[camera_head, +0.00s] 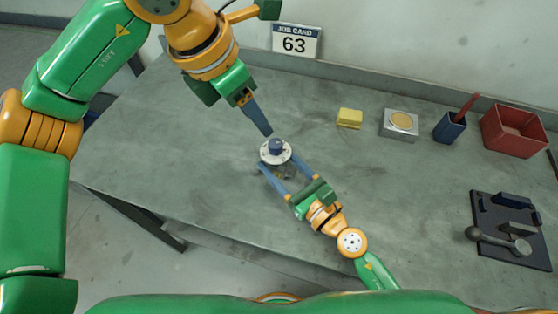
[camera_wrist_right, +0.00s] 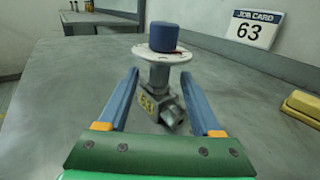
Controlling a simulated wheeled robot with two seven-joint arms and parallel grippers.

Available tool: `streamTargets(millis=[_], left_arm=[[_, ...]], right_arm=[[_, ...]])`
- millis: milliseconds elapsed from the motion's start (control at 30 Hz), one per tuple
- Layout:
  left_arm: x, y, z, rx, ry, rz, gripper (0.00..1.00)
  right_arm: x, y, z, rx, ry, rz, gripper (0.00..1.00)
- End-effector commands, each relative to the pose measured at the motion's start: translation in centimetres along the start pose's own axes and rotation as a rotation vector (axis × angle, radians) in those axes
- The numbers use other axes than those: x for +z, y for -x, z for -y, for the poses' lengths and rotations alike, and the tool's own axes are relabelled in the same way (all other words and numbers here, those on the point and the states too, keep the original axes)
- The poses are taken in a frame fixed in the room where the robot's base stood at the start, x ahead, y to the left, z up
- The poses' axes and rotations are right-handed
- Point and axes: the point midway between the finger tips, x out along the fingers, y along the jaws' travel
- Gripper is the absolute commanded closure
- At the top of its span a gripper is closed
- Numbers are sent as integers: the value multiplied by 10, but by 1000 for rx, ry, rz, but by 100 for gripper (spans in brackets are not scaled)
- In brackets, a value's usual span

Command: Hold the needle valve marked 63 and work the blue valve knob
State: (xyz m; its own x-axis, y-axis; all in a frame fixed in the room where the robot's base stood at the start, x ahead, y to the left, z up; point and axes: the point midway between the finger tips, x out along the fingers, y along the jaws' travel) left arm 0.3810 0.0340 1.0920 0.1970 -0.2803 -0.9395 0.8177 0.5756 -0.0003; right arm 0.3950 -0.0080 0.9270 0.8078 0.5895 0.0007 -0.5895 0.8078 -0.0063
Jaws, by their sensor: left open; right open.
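The needle valve (camera_head: 285,171) stands upright on the grey table, with a white round plate and a blue knob (camera_head: 277,147) on top. In the right wrist view the valve body (camera_wrist_right: 157,104) is grey metal with a yellow tag, whose marking is too small to read surely. The blue knob (camera_wrist_right: 164,37) sits above the white disc. My right gripper (camera_head: 282,170) is open, its fingers on either side of the valve and apart from its body in the wrist view. My left gripper (camera_head: 265,133) is open above and beside the blue knob, pointing down; one finger hides the other.
A job card (camera_head: 296,41) reading 63 stands at the back wall. A yellow sponge (camera_head: 349,118), a metal box (camera_head: 400,124), a blue cup (camera_head: 450,127) and a red bin (camera_head: 513,131) line the back right.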

Motion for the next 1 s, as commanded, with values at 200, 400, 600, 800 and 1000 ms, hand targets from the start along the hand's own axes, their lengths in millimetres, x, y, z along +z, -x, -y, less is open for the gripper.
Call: streamTargets(millis=[200, 400, 600, 800, 1000], left_arm=[[0, 0, 0, 0, 0, 0, 50], [0, 0, 0, 0, 0, 0, 50], [0, 0, 0, 0, 0, 0, 50], [0, 0, 0, 0, 0, 0, 50], [0, 0, 0, 0, 0, 0, 50]], right_arm=[[0, -15, -1, 0, -6, -1, 34], [0, -15, -1, 1, -6, -1, 42], [0, -15, -1, 1, -6, -1, 96], [0, -15, -1, 1, -7, -1, 100], [0, -15, -1, 1, -7, -1, 100]])
